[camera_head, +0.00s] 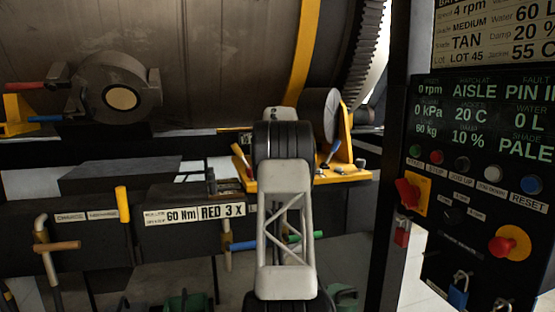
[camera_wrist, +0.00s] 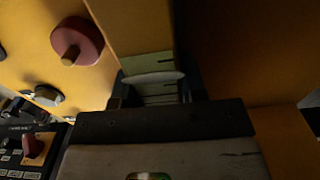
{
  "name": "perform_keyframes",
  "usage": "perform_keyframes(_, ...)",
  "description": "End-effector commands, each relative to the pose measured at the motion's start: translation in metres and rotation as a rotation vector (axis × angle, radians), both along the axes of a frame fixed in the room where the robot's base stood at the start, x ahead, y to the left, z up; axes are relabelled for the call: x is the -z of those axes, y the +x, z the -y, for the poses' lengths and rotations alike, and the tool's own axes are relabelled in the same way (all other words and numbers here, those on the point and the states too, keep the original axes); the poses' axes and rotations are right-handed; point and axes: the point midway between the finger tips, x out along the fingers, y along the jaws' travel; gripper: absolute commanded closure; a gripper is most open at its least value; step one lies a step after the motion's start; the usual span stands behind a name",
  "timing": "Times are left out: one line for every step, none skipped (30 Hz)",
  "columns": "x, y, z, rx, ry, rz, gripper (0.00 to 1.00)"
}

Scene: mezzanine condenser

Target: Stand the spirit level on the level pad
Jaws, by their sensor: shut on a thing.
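My gripper (camera_wrist: 155,90) shows in the wrist view with its dark fingers closed on either side of a narrow piece. This piece, which I take for the spirit level (camera_wrist: 147,65), has green faces with dark tick lines and a pale rounded band across it. Its far end runs into an orange-yellow surface, and I cannot tell whether they touch. In the head view my own arm hides the gripper and the level. The level pad is not clearly seen; the yellow bracket (camera_head: 343,172) beside my arm may carry it.
A large drum (camera_head: 200,45) with a yellow band fills the back. A control panel (camera_head: 480,180) with buttons and a red knob stands at the right. A dark tool rail (camera_head: 175,240) with hanging handles runs along the front left. A reddish round knob (camera_wrist: 77,42) shows in the wrist view.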

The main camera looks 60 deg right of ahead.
Motion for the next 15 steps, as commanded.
perform_keyframes(-0.0004, -0.0001, -0.0001, 0.000, -0.001, 0.001, 1.00)
perform_keyframes(0.0000, 0.0000, -0.0001, 0.000, -0.001, 0.001, 1.00)
perform_keyframes(0.0004, -0.0001, -0.0001, 0.000, -0.001, 0.001, 1.00)
perform_keyframes(0.0001, 0.0000, -0.0001, 0.000, -0.001, 0.001, 0.57)
perform_keyframes(0.0002, 0.0000, -0.0001, 0.000, -0.001, 0.001, 0.53)
perform_keyframes(0.0003, -0.0001, -0.0001, 0.000, -0.001, 0.001, 0.47)
perform_keyframes(0.0004, -0.0001, -0.0001, 0.000, -0.001, 0.001, 0.42)
perform_keyframes(0.0005, -0.0001, -0.0001, 0.000, -0.001, 0.001, 0.37)
perform_keyframes(0.0006, -0.0001, -0.0001, 0.000, -0.001, 0.001, 0.32)
perform_keyframes(0.0008, -0.0001, -0.0001, 0.000, 0.000, 0.000, 0.32)
perform_keyframes(0.0008, -0.0001, -0.0001, 0.000, 0.000, 0.000, 0.32)
perform_keyframes(0.0009, -0.0001, -0.0001, 0.000, 0.000, 0.000, 0.32)
perform_keyframes(0.0009, -0.0001, -0.0001, 0.000, 0.000, 0.000, 0.32)
perform_keyframes(0.0009, 0.0000, -0.0001, 0.000, 0.000, 0.000, 0.32)
perform_keyframes(0.0020, 0.0000, 0.0000, 0.000, 0.001, -0.001, 0.32)
